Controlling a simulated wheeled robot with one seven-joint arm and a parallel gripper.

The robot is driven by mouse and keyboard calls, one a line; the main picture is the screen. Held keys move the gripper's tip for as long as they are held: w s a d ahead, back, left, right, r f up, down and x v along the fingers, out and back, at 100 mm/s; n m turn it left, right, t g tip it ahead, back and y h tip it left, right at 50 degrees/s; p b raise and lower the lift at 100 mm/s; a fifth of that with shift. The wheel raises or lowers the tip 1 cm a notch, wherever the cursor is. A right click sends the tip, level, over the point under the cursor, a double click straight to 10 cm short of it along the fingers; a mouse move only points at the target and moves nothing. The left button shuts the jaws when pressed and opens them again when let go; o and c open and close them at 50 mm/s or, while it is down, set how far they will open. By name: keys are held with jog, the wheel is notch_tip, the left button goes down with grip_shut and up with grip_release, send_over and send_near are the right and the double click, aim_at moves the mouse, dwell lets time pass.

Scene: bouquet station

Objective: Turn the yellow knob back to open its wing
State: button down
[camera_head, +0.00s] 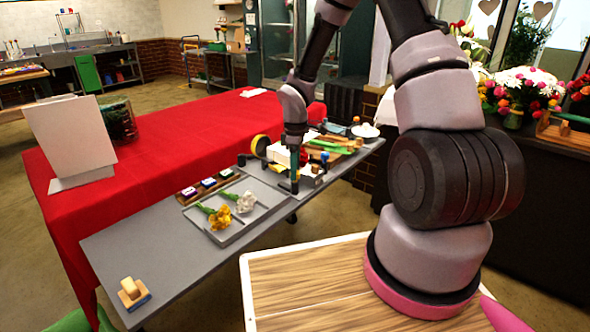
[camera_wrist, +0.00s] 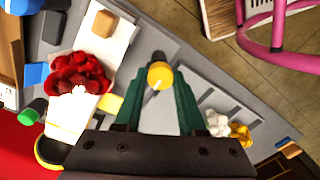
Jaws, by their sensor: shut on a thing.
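The yellow knob (camera_wrist: 160,75) shows in the wrist view as a round cap between the green fingertips of my gripper (camera_wrist: 159,84). My gripper is shut on it. In the head view my gripper (camera_head: 289,186) points down at the tray's far right corner and hides the knob. A bouquet of red flowers (camera_wrist: 78,77) in white paper (camera_wrist: 68,117) lies left of my gripper in the wrist view. A yellow block (camera_wrist: 110,103) sits near the paper's edge. I cannot tell which surface is the knob's wing, or how far it is opened.
A grey tray (camera_head: 247,228) holds yellow flowers (camera_head: 217,216) and a white flower (camera_head: 245,201). Three stamp-like blocks (camera_head: 208,183) stand behind it. A black-and-yellow roll (camera_head: 260,146) and tools crowd the table's far end. The near left table (camera_head: 185,260) is mostly clear.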

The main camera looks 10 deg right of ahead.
jog(key=c, duration=0.5)
grip_release()
notch_tip(320, 180, up, 11)
jog(key=shift+w, duration=0.15)
jog(key=shift+d, duration=0.1)
jog(key=s+d+r+m+t, duration=0.2)
jog(key=s+r+m, duration=0.2)
jog(key=r, duration=0.4)
jog(key=s+d+r+m+t, duration=0.15)
jog(key=s+r+m, duration=0.25)
jog(key=r, duration=0.5)
jog(key=s+d+r+m+t+y, duration=0.1)
jog(key=s+r+m+t, duration=0.3)
jog(key=s+r+m, duration=0.5)
jog(key=s+d+r, duration=0.1)
jog(key=s, duration=0.4)
jog(key=shift+s+r+y, duration=0.35)
jog(key=shift+r+y, duration=0.05)
